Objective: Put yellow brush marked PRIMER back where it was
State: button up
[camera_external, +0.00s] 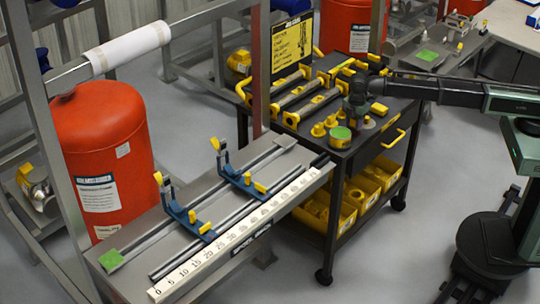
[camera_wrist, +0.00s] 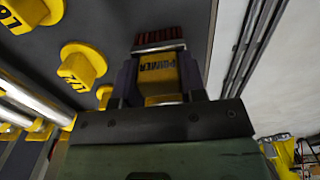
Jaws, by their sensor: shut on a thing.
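In the wrist view, my gripper (camera_wrist: 157,80) is shut on a yellow brush (camera_wrist: 158,72) marked PRIMER. Its dark red bristles point away from the gripper, and a finger stands on each side of the yellow body. In the external view, my gripper (camera_external: 357,101) is over the near right part of the black cart top (camera_external: 372,138). The brush is too small and covered there to make out clearly.
A green-topped can (camera_external: 340,136) and yellow knobs (camera_external: 318,129) are close to my gripper. In the wrist view, a yellow knob (camera_wrist: 82,64) is left of the brush. Long yellow-ended tools (camera_external: 296,98) lie farther left; yellow bins (camera_external: 362,190) are below.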

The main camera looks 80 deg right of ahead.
aim_at(355, 119)
jog(key=shift+f, duration=0.1)
jog(key=o, duration=0.8)
notch_tip(355, 119, up, 13)
jog(key=p, duration=1.2)
jog(key=s+m, duration=0.3)
jog(key=s, duration=0.8)
jog(key=s+m, duration=0.4)
jog(key=s, duration=0.8)
jog(key=s+m, duration=0.4)
jog(key=s, duration=0.7)
jog(key=shift+s+d+f, duration=0.1)
jog(key=shift+s+f, duration=0.05)
jog(key=shift+f, duration=0.2)
